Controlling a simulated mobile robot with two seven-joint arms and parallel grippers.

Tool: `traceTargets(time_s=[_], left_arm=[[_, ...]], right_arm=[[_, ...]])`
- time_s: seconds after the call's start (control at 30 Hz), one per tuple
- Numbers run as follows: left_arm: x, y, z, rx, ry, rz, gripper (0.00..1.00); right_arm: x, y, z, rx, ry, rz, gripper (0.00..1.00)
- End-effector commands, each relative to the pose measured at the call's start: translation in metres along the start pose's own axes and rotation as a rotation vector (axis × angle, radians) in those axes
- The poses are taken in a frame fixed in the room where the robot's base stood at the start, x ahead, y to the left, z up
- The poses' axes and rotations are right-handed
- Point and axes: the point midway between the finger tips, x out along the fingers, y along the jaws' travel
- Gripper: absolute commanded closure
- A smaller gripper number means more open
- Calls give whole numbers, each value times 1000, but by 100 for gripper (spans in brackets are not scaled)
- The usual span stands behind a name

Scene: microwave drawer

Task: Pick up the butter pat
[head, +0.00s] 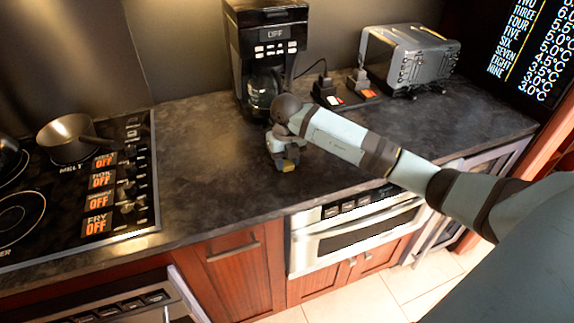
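My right gripper (285,163) is low over the dark countertop (215,165), in front of the coffee maker. It points down at the end of my pale arm, which comes in from the right. A small yellow patch (287,167) shows at its fingertips. It may be the butter pat, but it is too small and too covered to be sure. I cannot tell whether the fingers are closed on it or apart, nor whether it touches the counter. No other butter pat is visible. My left gripper is not in view.
A coffee maker (268,38) stands behind the gripper. A toaster (410,55) and small dark items with red parts (362,90) are at the back right. A stove (110,190) with a pan (66,138) is at left. The counter left of the gripper is clear.

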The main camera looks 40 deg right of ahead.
Motion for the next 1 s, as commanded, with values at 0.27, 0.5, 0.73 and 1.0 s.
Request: traceTargets(time_s=[0.27,0.5,0.73,1.0], left_arm=[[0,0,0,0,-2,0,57],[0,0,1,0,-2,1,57],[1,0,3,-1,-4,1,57],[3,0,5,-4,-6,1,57]], right_arm=[[0,0,0,0,0,0,87],[-15,0,1,1,-3,0,87],[-62,0,2,0,-7,0,87],[-141,0,1,-1,-6,1,87]])
